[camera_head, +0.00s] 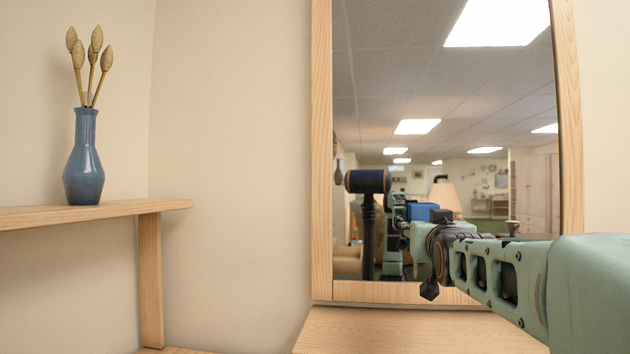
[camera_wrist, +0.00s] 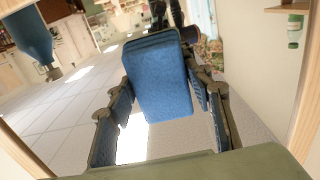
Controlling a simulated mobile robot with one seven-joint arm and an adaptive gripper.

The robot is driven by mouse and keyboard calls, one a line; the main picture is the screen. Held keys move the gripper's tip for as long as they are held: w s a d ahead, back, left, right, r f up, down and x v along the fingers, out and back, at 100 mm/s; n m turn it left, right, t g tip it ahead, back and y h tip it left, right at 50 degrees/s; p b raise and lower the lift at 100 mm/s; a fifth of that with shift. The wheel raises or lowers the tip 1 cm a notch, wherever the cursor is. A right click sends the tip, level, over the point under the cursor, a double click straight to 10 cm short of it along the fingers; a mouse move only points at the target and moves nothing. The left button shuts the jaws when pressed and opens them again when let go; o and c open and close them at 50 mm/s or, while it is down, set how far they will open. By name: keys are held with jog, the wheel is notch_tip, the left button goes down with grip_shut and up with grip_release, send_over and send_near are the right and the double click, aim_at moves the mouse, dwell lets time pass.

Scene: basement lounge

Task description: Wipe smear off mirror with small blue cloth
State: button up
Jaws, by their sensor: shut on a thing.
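The mirror (camera_head: 390,75) hangs on the right in the head view, in a pale wooden frame. The smear cannot be made out on the glass. My gripper (camera_wrist: 162,84) is shut on the small blue cloth (camera_wrist: 160,80), which stands between the fingers in the wrist view. In the head view my arm reaches in from the right, across the lower part of the mirror. My wrist and the reflections behind it overlap there, so I cannot tell whether the cloth touches the glass. Blue patches near my wrist may be the cloth or its reflection.
A wooden ledge (camera_head: 400,329) lies just below the mirror. At the left, a wooden shelf (camera_head: 150,206) bears a blue vase (camera_head: 84,165) with dried stems. Bare wall (camera_head: 230,150) lies between shelf and mirror. The wrist view shows a small green bottle (camera_wrist: 294,30) at upper right.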

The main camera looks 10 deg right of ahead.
jog(key=shift+a+r, duration=0.15)
jog(key=shift+a, duration=0.1)
